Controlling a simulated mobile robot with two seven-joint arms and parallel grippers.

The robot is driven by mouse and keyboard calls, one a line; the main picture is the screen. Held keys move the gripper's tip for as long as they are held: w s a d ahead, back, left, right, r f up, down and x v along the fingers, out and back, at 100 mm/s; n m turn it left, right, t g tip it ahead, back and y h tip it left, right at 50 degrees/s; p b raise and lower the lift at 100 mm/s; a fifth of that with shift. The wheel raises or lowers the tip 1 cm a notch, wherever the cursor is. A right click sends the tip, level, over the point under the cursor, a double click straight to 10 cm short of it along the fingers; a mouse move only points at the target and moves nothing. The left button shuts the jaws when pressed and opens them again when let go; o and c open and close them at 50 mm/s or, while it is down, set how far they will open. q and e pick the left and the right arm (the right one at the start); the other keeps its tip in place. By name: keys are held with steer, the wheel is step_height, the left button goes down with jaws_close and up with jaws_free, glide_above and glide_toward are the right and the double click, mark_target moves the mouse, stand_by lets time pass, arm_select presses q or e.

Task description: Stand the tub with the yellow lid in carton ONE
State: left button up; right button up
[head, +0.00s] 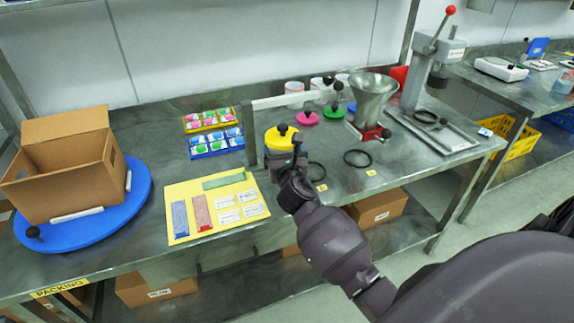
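A yellow lid (272,139) with a black knob shows near the middle of the bench. My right gripper (286,163) is just in front of it and overlaps its lower edge. The tub's body cannot be made out. Whether the gripper touches it or holds anything is hidden, and its fingers are too dark to read. An open, empty-looking cardboard carton (66,183) stands on a blue turntable (118,216) at the left; no number is readable on it. My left gripper is not in view.
A pink lid (307,119) and a green lid (333,113) lie behind, near a metal funnel (373,92) and a lever press (425,65). A grey frame (251,135) stands beside the yellow lid. A yellow board (180,194) with cards lies between gripper and carton.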

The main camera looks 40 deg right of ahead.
mark_target(283, 127)
step_height(283, 127, up, 10)
steer(key=p, duration=0.2)
steer(key=shift+r+p, duration=0.2)
steer(key=shift+p, duration=0.15)
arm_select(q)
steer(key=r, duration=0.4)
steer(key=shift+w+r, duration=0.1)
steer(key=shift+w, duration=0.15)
arm_select(e)
steer(key=shift+r, duration=0.4)
